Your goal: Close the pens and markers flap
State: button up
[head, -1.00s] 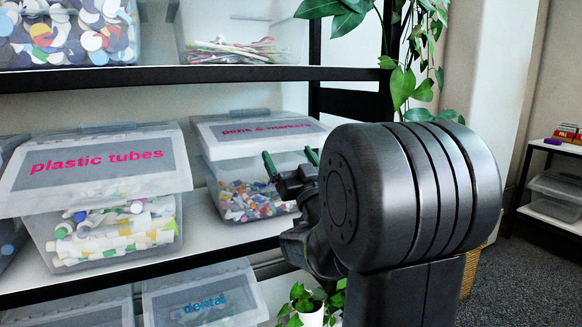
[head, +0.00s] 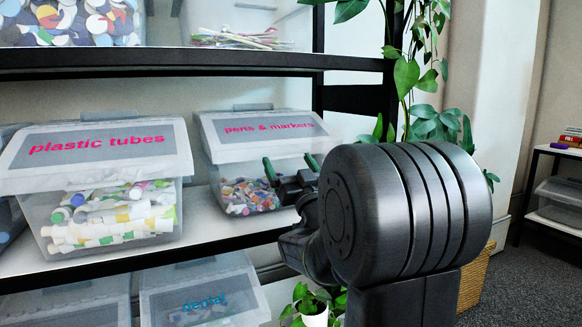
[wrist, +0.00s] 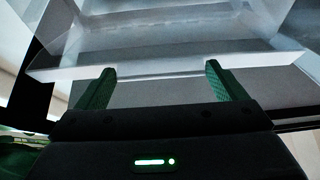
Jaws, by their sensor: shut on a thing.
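The pens and markers flap (head: 265,128), pale grey with pink lettering, slopes down at the front of its clear bin (head: 213,183). Small colourful pieces show below it. My gripper (head: 289,164) is at the flap's lower front edge, its green fingers set apart. In the wrist view the flap's pale edge (wrist: 160,68) runs across just at the tips of my gripper (wrist: 156,78). My gripper is shut on the flap. My arm hides the bin's right side, and the contact itself is hard to make out.
The plastic tubes bin (head: 110,175) stands to the left on the same shelf (head: 225,225). A dental bin (head: 200,295) is on the level below. Another shelf (head: 170,62) runs overhead. A hanging plant (head: 408,75) is at the right post.

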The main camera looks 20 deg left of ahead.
jog(key=shift+w+a+f, duration=0.1)
jog(key=shift+a+f, duration=0.1)
jog(key=shift+f, duration=0.5)
jog(key=o, duration=1.1)
jog(key=shift+w+a, duration=0.15)
jog(key=shift+a, duration=0.05)
jog(key=p+v, duration=0.1)
jog(key=v, duration=1.3)
jog(key=shift+r, duration=0.3)
jog(key=x, duration=1.3)
jog(key=shift+w+a+r+b, duration=0.2)
jog(key=shift+r+b, duration=0.1)
jog(key=shift+b, duration=0.1)
